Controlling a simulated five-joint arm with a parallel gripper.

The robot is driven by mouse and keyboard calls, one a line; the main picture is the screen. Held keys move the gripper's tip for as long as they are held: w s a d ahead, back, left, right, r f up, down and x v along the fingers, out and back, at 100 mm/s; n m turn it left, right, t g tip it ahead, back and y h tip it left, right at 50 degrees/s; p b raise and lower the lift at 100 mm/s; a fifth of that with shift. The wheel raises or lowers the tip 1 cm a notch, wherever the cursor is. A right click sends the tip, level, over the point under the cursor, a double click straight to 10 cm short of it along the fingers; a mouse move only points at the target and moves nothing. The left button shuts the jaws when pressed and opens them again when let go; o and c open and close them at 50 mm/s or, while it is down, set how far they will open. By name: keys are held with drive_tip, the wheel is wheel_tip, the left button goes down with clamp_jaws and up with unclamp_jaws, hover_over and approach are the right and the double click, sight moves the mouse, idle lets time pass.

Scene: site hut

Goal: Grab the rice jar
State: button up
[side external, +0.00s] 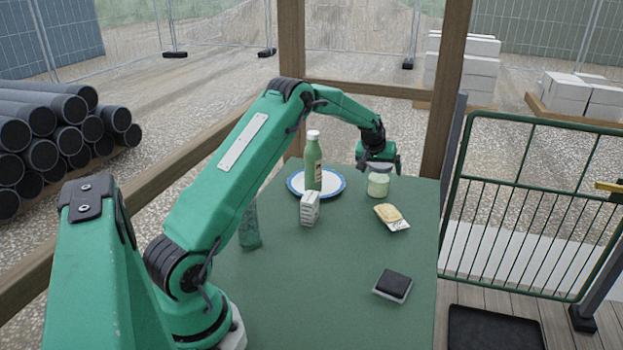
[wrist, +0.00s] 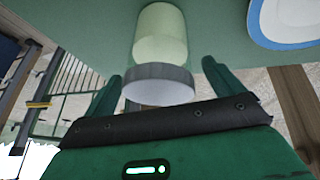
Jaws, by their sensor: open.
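The rice jar (side external: 378,187) stands upright near the far right corner of the green table, with pale contents and a grey lid. In the wrist view the jar (wrist: 160,35) appears upside down, its lid (wrist: 158,86) towards me. My gripper (side external: 379,168) is over the top of the jar. In the wrist view my open gripper (wrist: 163,80) has one finger on each side of the lid, with a gap at both sides. The jar still rests on the table.
A green bottle (side external: 312,165) stands by a blue-rimmed plate (side external: 333,190) left of the jar. A small white block (side external: 310,210), a yellow-topped item (side external: 390,214) and a black-topped pad (side external: 393,284) are nearer. A wooden post (side external: 446,90) rises behind. The table's middle is clear.

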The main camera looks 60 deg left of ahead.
drive_tip(key=c, duration=1.2)
drive_tip(key=shift+c, duration=0.5)
drive_tip(key=shift+r, duration=0.15)
drive_tip(key=shift+r, duration=0.45)
drive_tip(key=shift+c, duration=1.4)
wheel_tip(320, 180, up, 3)
drive_tip(key=shift+r, duration=0.15)
drive_tip(key=shift+h, duration=0.4)
drive_tip(key=d+r, duration=0.2)
drive_tip(key=d, duration=0.2)
drive_tip(key=d+r, duration=0.2)
drive_tip(key=d, duration=0.1)
drive_tip(key=s+d+r, duration=0.1)
drive_tip(key=d+r, duration=0.1)
drive_tip(key=d, duration=0.2)
drive_tip(key=shift+d+r, duration=0.3)
drive_tip(key=shift+r, duration=0.05)
